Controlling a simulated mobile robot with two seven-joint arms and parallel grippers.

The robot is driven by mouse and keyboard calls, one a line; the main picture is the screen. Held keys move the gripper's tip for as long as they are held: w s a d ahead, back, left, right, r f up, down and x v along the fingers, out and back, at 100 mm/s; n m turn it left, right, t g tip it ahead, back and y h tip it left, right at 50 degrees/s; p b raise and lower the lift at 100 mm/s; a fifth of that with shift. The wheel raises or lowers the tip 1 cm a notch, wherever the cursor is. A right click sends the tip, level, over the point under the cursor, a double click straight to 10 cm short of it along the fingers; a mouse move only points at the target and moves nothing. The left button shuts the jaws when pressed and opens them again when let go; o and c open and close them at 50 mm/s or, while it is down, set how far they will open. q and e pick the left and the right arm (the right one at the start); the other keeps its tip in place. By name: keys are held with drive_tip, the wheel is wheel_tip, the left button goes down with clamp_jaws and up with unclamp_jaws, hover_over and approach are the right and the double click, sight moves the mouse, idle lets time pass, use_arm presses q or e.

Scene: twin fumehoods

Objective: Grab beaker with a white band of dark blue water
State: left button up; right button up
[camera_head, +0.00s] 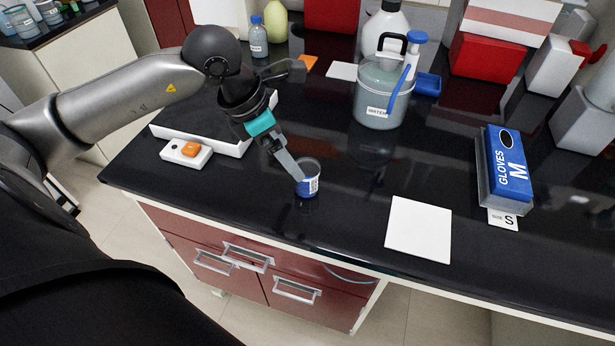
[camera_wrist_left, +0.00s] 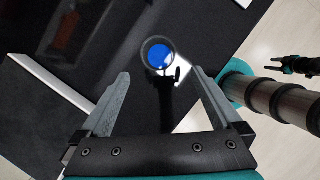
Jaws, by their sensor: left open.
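The small beaker (camera_head: 308,178) stands upright on the black bench near its front edge, with dark blue contents and a white band with printing. In the left wrist view the beaker (camera_wrist_left: 158,55) is seen from above as a round rim with blue inside. My left gripper (camera_head: 292,168) reaches down from the upper left, with a finger right beside the beaker's left side. In the wrist view my left gripper (camera_wrist_left: 160,73) is open, and the beaker shows between and beyond its fingertips. Nothing is held. A dark gripper-like shape (camera_wrist_left: 300,65), likely my right gripper, shows at the right edge.
A white pad (camera_head: 419,229) lies to the right of the beaker. A water container (camera_head: 382,92) stands behind it, and a glove box (camera_head: 508,165) is further right. A flat device (camera_head: 205,125) with an orange knob is at left. Bench around the beaker is clear.

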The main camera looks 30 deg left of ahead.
sight(307, 178)
use_arm(q)
drive_tip(key=x, duration=0.4)
drive_tip(key=shift+d+f, duration=0.1)
drive_tip(key=shift+w+f, duration=0.2)
drive_tip(key=shift+f, duration=0.15)
drive_tip(key=x, duration=0.5)
use_arm(e)
drive_tip(key=shift+w+a+f, duration=0.1)
drive_tip(key=shift+w+f, duration=0.2)
drive_tip(key=shift+w, duration=0.6)
use_arm(q)
drive_tip(key=c, duration=1.5)
use_arm(e)
drive_tip(key=shift+s, duration=0.2)
